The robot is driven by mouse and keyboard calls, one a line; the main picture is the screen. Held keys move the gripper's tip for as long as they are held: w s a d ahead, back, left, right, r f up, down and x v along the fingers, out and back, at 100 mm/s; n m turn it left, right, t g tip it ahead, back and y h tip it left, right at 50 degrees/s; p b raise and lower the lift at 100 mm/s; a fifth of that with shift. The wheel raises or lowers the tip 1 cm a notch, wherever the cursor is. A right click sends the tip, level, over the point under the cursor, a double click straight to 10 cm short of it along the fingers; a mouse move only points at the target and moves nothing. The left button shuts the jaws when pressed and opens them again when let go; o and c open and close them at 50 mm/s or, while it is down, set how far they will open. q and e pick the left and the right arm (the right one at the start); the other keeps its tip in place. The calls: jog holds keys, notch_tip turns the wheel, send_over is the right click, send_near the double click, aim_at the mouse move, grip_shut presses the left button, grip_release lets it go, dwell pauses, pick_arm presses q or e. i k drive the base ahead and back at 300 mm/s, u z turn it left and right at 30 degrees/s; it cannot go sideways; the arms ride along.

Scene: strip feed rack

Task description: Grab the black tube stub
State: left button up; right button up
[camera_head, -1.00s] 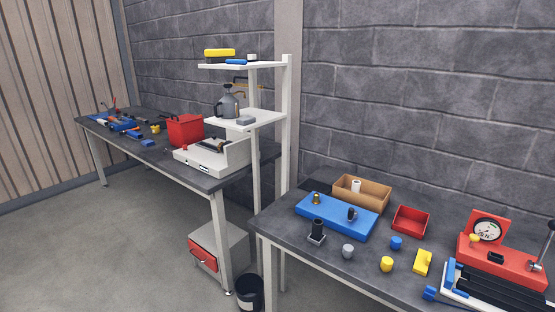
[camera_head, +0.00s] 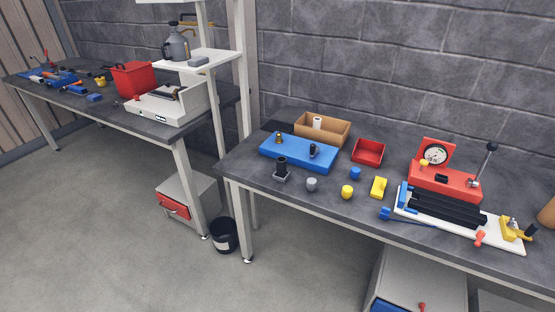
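A short black upright tube (camera_head: 282,165) stands on a small grey square base near the left front part of the right workbench (camera_head: 340,205). It looks like the black tube stub. Another small dark piece (camera_head: 315,151) stands on the blue block (camera_head: 293,153) just behind it. A small black piece (camera_head: 441,179) also sits on the red gauge unit (camera_head: 446,187). Neither of my grippers is in view.
A grey knob (camera_head: 311,184), a yellow knob (camera_head: 347,192), a blue knob (camera_head: 355,173) and a yellow block (camera_head: 378,187) lie nearby. A red tray (camera_head: 369,151) and cardboard box (camera_head: 335,132) stand behind. A black bin (camera_head: 223,236) is on the floor; the floor in front is clear.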

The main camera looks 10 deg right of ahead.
aim_at(281, 168)
jog(key=u, duration=1.1)
jog(key=i, duration=0.6)
jog(key=z, duration=3)
